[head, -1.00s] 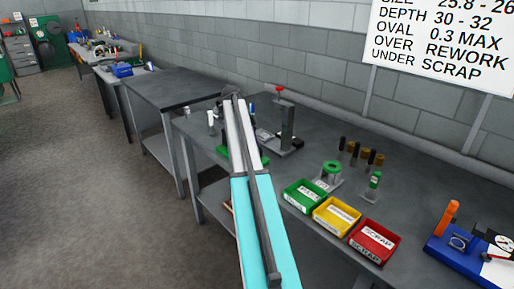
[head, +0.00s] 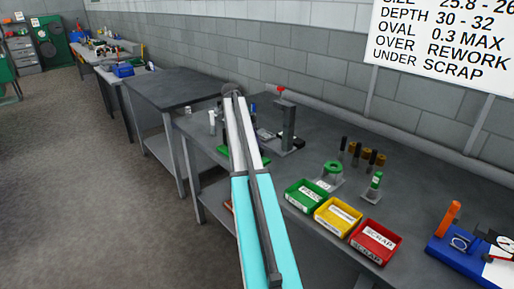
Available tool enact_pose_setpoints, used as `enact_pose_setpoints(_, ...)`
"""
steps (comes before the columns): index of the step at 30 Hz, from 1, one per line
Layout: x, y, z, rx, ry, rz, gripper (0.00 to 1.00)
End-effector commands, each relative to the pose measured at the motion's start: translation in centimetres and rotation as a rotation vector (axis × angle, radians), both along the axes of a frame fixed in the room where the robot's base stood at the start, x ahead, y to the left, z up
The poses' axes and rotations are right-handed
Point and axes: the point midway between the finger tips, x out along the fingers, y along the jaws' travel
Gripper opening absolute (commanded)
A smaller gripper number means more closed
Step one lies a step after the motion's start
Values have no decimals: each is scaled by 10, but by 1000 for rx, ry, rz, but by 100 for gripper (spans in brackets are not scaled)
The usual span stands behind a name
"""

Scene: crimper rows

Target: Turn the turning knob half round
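My arm reaches away from me over the near edge of the workbench (head: 440,190). My gripper (head: 232,90) is at its far end, small and dark, mostly hidden by the arm, so I cannot see its fingers or whether it holds anything. A grey upright stand (head: 288,125) with a red knob (head: 281,89) on top stands to the right of the gripper. I cannot tell whether this red knob is the turning knob. Green, white and blue parts are partly hidden behind my arm.
Green (head: 304,194), yellow (head: 338,216) and red (head: 375,241) bins line the bench's front edge. Behind them are a green ring on a stand (head: 332,173), a green-topped gauge (head: 373,188) and several dark and brass cylinders. A blue fixture (head: 445,246) sits at right.

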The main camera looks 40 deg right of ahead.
Motion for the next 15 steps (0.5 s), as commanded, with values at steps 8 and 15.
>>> enact_pose_setpoints(8, 12, 8, 34, -1, -2, 1, 50)
enact_pose_setpoints(15, 24, 18, 70, -1, -2, 2, 50)
